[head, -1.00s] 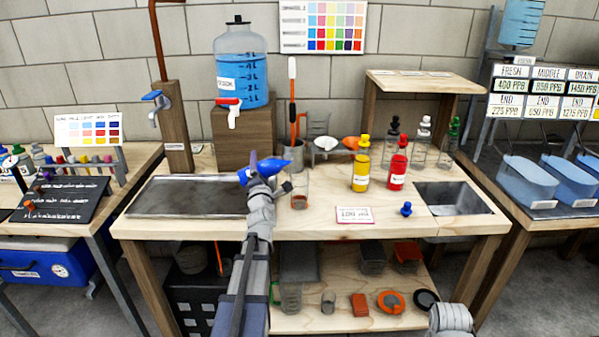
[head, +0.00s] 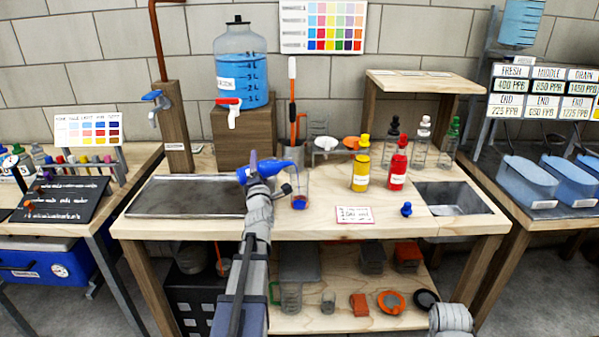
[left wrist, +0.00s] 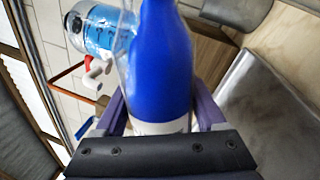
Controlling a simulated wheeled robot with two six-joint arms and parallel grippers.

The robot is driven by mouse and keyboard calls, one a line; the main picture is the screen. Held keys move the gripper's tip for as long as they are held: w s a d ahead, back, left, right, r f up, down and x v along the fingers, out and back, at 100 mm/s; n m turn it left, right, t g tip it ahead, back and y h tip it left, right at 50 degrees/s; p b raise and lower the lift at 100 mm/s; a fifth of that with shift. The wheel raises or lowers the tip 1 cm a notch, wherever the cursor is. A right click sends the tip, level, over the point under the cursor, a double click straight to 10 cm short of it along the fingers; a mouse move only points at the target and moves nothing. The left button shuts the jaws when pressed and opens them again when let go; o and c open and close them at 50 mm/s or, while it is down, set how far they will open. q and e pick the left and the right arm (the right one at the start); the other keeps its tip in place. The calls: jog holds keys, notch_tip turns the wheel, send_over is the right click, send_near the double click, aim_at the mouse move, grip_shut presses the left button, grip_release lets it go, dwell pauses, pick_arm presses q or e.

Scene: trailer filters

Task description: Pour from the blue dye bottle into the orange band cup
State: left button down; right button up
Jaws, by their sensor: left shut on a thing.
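My left gripper (head: 258,180) is shut on the blue dye bottle (head: 272,167) and holds it tipped far over above the bench, its nozzle pointing right. In the left wrist view the blue bottle (left wrist: 163,65) with its white label sits between the fingers. The nozzle end is over the clear cup (head: 301,182), which stands upright just right of my gripper. Blue liquid shows low in the cup; its orange band is hard to make out. The blue cap (head: 406,209) lies apart on the bench.
A yellow bottle (head: 361,165) and a red bottle (head: 398,168) stand right of the cup. A metal tray (head: 185,196) lies to the left, and a sink (head: 455,198) is at the right. A card (head: 354,214) lies on the front of the bench.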

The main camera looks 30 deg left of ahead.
dwell(0.3)
pick_arm(q)
jog(key=shift+w+d+r+m+t+p, duration=0.15)
jog(key=shift+r+m+p, duration=0.35)
jog(key=shift+m, duration=0.25)
jog(key=shift+d+r+m+t+p, duration=0.15)
jog(key=shift+r+m+p, duration=0.25)
jog(key=shift+r+m, duration=0.25)
dwell(2.0)
jog(key=f+n+b, duration=0.2)
jog(key=f, duration=0.1)
jog(key=shift+s+a+n, duration=0.2)
jog(key=shift+a+n, duration=0.1)
jog(key=shift+w+d+r+n+g, duration=0.15)
jog(key=shift+r+n+g, duration=0.15)
jog(key=shift+n+g, duration=0.15)
jog(key=shift+n, duration=0.25)
